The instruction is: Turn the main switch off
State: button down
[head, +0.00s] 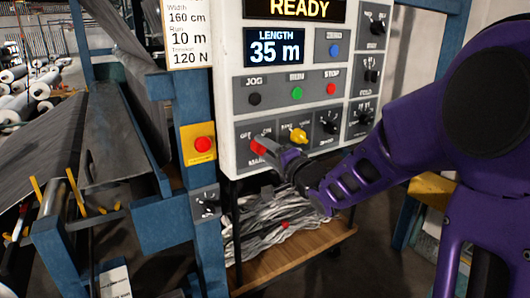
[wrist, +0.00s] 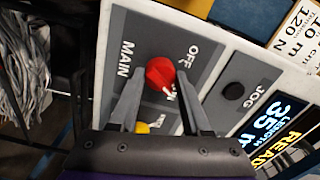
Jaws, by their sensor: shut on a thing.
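The main switch is a red knob (head: 257,146) at the lower left of the control panel, with OFF and ON printed above it and MAIN below. In the wrist view the red knob (wrist: 159,72) sits between my two fingertips, and the OFF label (wrist: 191,56) is up and right of it. My gripper (head: 272,151) reaches in from the right and is shut on the knob, one finger on each side. The ON label is hard to make out in the wrist view, and I cannot tell for sure which label the knob points to.
A yellow knob (head: 298,136) is close to the right of my gripper. Black, green and red buttons (head: 297,93) are above. A red stop button on a yellow plate (head: 203,144) is left of the panel. Grey scraps (head: 280,222) lie below.

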jog(key=n+b, duration=0.2)
jog(key=n, duration=0.2)
jog(key=shift+f+n, duration=0.1)
jog(key=shift+n, duration=0.2)
jog(key=n+b, duration=0.2)
jog(key=n, duration=0.1)
jog(key=shift+n, duration=0.4)
jog(key=n+b, duration=0.1)
jog(key=n, duration=0.2)
jog(key=shift+b, duration=0.4)
jog(key=shift+n+b, duration=0.55)
jog(key=shift+n, duration=1.45)
jog(key=shift+c, duration=1.8)
grip_release()
